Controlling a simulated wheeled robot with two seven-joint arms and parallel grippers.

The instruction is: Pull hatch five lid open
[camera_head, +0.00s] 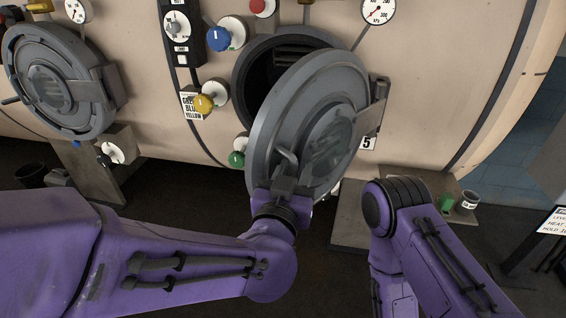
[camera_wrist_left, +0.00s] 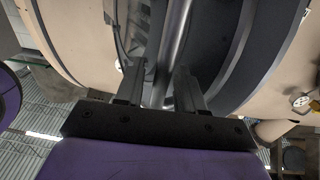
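The hatch five lid (camera_head: 318,125) is a round grey disc. It stands partly open, swung away from the dark hatch opening (camera_head: 259,80), with its hinge (camera_head: 378,100) on the right. A bent grey handle (camera_head: 287,160) is on its lower left. My left gripper (camera_head: 284,180) is at this handle. In the left wrist view my two fingers (camera_wrist_left: 160,88) stand on either side of a grey bar (camera_wrist_left: 172,45) and appear shut on it, though the contact is partly hidden. My right arm shows at the lower right, its gripper out of view.
Another closed round hatch (camera_head: 58,85) is at the left. A blue knob (camera_head: 220,39), a yellow knob (camera_head: 204,103) and a green knob (camera_head: 237,159) sit left of the opening. A green cup (camera_head: 446,202) and a sign (camera_head: 556,221) are at the right.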

